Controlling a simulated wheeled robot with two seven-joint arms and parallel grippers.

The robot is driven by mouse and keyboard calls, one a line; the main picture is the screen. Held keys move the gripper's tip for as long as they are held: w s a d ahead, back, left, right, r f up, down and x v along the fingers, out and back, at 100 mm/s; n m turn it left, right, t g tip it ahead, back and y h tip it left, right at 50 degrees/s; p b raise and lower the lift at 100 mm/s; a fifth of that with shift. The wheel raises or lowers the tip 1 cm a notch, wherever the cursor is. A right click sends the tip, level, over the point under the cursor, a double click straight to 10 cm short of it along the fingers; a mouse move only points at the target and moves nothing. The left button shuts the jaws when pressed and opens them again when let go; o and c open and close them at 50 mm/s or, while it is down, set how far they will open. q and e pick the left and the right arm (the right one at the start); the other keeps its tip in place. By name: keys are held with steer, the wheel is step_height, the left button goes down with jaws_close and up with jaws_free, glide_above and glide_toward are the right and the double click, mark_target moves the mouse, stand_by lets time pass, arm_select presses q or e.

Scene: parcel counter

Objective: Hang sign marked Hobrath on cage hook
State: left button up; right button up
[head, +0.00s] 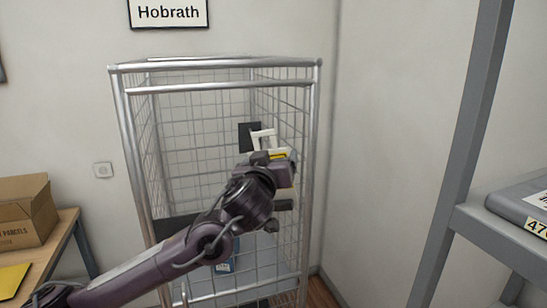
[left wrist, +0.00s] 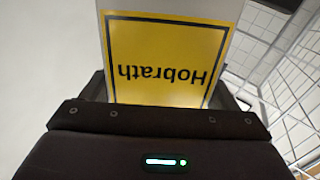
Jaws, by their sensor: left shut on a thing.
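The yellow sign (left wrist: 170,65) with a black border shows its word Hobrath upside down in the left wrist view, on a pale backing. My left gripper (head: 270,158) is shut on it; only a small yellow edge of the sign (head: 279,156) shows in the head view. The gripper is in front of the wire cage (head: 314,100), towards its right side. A pale frame-like piece (head: 262,135) stands just above the gripper, with a dark plate (head: 244,138) behind it. I cannot clearly make out the cage hook. My right gripper is out of view.
A white wall sign (head: 168,13) reading Hobrath hangs above the cage. A table (head: 62,228) at left bears a cardboard box (head: 25,208) and a yellow item (head: 13,277). A grey shelf rack (head: 465,130) stands at right, holding a grey parcel (head: 520,205).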

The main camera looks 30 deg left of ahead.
arm_select(q)
steer(key=shift+w+a+f+p, duration=0.1)
steer(key=shift+w+a+p, duration=0.2)
steer(key=shift+w+a, duration=0.35)
steer(key=shift+w+a+f+p, duration=0.1)
steer(key=shift+w+a+p, duration=0.3)
steer(key=shift+a, duration=0.5)
steer(key=shift+w+a+f+p, duration=0.1)
steer(key=shift+w+a+p, duration=0.15)
steer(key=shift+w+a, duration=0.45)
steer(key=shift+s, duration=0.1)
